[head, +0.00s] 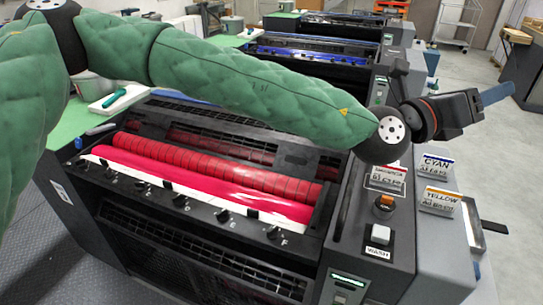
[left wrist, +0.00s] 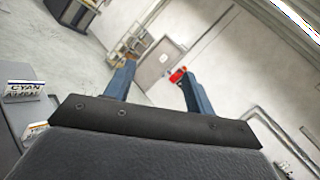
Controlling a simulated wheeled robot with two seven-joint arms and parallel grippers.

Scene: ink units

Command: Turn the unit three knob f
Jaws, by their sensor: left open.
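In the head view a row of small black knobs runs along the front ledge of the nearest ink unit (head: 215,262), below its magenta roller (head: 200,185). The knob by the letter F (head: 272,232) is at the right end of the row; its exact turn is too small to read. My left gripper (head: 497,94) is at the upper right, beyond the unit's right end and well apart from the knobs. In the left wrist view its two blue fingers (left wrist: 158,75) are spread with nothing between them. My right gripper is not in view.
My green left arm crosses above the unit. A control panel with a WASH button (head: 380,235) stands right of the knobs. More units stand behind. Open floor (left wrist: 50,40) shows in the left wrist view.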

